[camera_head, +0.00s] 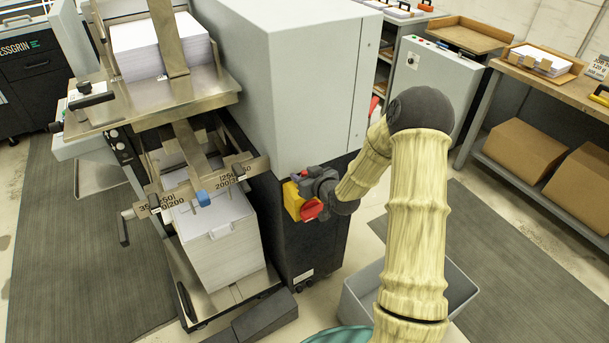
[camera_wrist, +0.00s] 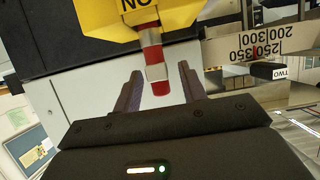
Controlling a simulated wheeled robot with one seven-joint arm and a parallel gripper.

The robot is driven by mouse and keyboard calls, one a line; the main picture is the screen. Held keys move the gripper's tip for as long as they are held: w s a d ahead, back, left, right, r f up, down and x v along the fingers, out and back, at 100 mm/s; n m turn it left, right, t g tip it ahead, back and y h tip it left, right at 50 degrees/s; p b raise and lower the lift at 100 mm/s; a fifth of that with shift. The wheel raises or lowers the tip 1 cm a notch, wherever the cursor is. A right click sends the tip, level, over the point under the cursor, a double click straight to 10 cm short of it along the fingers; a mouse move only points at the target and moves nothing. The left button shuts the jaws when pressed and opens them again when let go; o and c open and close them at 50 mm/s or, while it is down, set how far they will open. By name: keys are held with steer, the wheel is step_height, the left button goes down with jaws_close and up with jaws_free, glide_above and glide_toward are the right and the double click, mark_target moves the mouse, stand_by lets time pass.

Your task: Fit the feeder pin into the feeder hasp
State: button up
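In the wrist view, a red pin-like piece (camera_wrist: 152,56) with a pale grey band points down from a yellow part (camera_wrist: 178,20) marked with black letters. My gripper (camera_wrist: 159,68) is open, one dark finger on each side of the red piece, with a gap visible at the right finger. In the head view, my gripper (camera_head: 308,183) is at the yellow part (camera_head: 293,201) on the side of a dark cabinet. A red piece (camera_head: 312,209) shows there below the gripper. I cannot make out which part is the hasp; the gripper hides some of this area.
A tall grey cabinet (camera_head: 290,80) rises behind the gripper. A feeder with a paper stack (camera_head: 222,250) and a numbered scale bar (camera_head: 230,178) stands to the left. A grey bin (camera_head: 360,300) is on the floor below my arm. A bench (camera_head: 560,88) stands at right.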

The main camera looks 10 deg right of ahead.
steer(key=shift+s+r, duration=0.1)
steer(key=b+v, duration=0.1)
steer(key=v, duration=1)
steer(key=shift+s+r+b, duration=0.2)
steer(key=shift+s+b, duration=0.15)
steer(key=shift+b, duration=0.05)
steer(key=shift+d, duration=0.15)
steer(key=s+a+r+m+g+h, duration=0.1)
steer(key=s+g+h, duration=0.1)
steer(key=s+g, duration=0.3)
steer(key=s+a+r+m+g+h, duration=0.1)
steer(key=s+g, duration=0.4)
steer(key=s, duration=0.9)
steer(key=shift+a+r+m+h, duration=0.25)
steer(key=shift+a+m+h, duration=0.35)
steer(key=shift+a+m, duration=0.15)
